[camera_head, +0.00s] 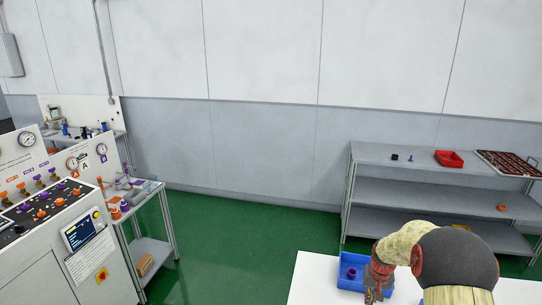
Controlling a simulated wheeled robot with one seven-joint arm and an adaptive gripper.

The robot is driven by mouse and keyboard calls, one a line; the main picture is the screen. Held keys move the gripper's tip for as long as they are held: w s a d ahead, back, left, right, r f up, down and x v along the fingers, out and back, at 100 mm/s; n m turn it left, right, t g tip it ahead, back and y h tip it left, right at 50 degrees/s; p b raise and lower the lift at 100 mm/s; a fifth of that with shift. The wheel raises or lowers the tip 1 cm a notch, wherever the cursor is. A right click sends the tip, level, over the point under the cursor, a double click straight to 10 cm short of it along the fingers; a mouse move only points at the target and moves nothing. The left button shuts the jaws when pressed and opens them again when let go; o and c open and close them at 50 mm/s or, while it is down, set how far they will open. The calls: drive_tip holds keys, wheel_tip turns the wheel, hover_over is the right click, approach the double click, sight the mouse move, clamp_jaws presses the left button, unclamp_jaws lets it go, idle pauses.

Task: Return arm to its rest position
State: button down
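My arm comes in from the bottom right, with a dark rounded joint and a cream link. My gripper (374,296) is at its end, pointing down over the right part of a blue tray (345,259) on a white table (311,279). A small purple piece (351,273) lies in the tray, to the left of my gripper. The fingers are small and partly cut off by the lower edge, so I cannot tell whether they are open or hold anything.
A grey shelf unit (415,194) stands at the back right, with a red bin (449,158) and a dark red tray (508,164) on top. A control panel (52,230) and a tool cart (143,190) stand at the left. Green floor (235,235) between is clear.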

drive_tip(key=s+a+r+n+t+b, duration=0.1)
drive_tip(key=s+a+r+b, duration=0.1)
drive_tip(key=s+a+r, duration=0.4)
drive_tip(key=s+a+r+n+t+b, duration=0.1)
drive_tip(key=s+a+r, duration=0.5)
drive_tip(key=s, duration=1.1)
drive_tip(key=s+a+r+n+t+b, duration=0.1)
drive_tip(key=s+a+r+t+b, duration=0.1)
drive_tip(key=s+a+r, duration=0.4)
drive_tip(key=shift+s+a+r+n+y+b, duration=0.35)
drive_tip(key=shift+s+r+b, duration=0.35)
drive_tip(key=shift+s+r, duration=2.35)
drive_tip(key=shift+w+r, duration=0.35)
drive_tip(key=shift+w, duration=0.05)
